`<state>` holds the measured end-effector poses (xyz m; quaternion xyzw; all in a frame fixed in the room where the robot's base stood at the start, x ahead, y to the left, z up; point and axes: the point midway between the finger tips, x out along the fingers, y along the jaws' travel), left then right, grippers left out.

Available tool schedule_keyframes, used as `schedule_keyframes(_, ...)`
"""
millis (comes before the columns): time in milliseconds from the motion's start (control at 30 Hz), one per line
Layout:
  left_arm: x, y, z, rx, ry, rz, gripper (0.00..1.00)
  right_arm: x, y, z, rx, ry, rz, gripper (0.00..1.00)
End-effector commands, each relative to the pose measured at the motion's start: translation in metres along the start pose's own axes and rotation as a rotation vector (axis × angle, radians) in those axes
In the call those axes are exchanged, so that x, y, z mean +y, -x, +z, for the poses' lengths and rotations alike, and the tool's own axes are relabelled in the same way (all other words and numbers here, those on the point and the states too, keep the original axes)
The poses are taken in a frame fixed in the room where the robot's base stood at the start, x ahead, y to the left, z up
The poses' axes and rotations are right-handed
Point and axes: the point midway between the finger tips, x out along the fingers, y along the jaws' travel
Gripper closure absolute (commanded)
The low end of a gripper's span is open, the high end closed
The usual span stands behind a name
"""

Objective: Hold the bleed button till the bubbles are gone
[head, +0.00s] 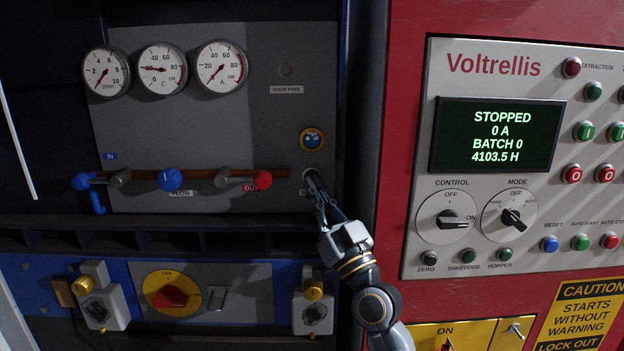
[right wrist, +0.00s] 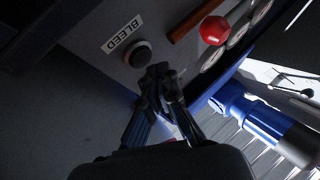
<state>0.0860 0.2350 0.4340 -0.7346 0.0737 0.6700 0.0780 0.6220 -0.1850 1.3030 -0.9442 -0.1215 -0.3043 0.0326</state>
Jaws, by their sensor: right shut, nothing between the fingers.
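The bleed button is a dark round knob in a grey ring, showing in the right wrist view (right wrist: 138,53) beside a white BLEED label (right wrist: 122,33). In the head view the button (head: 312,172) sits at the lower right of the grey panel, partly covered by my fingers. My right gripper (head: 320,194) is shut and empty, its fingertips at the button. In the right wrist view the fingertips (right wrist: 160,72) are close beside the button; I cannot tell whether they touch it. A brass-ringed sight glass (head: 312,139) above shows blue with pale spots, perhaps bubbles. My left gripper is not in view.
A pipe with a blue valve knob (head: 171,179) and a red knob (head: 263,180) runs left of the button. Three gauges (head: 162,69) are above. A dark ledge (head: 150,236) juts below. The red cabinet (head: 403,120) with its control panel stands right.

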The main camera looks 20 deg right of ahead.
Motion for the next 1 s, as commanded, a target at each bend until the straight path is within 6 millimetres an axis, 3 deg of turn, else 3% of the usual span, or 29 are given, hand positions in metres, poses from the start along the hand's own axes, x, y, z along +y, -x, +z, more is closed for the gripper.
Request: schedule_keyframes(1000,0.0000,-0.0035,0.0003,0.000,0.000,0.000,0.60,0.0043,-0.0060,0.0041,0.000,0.000,0.000,1.00)
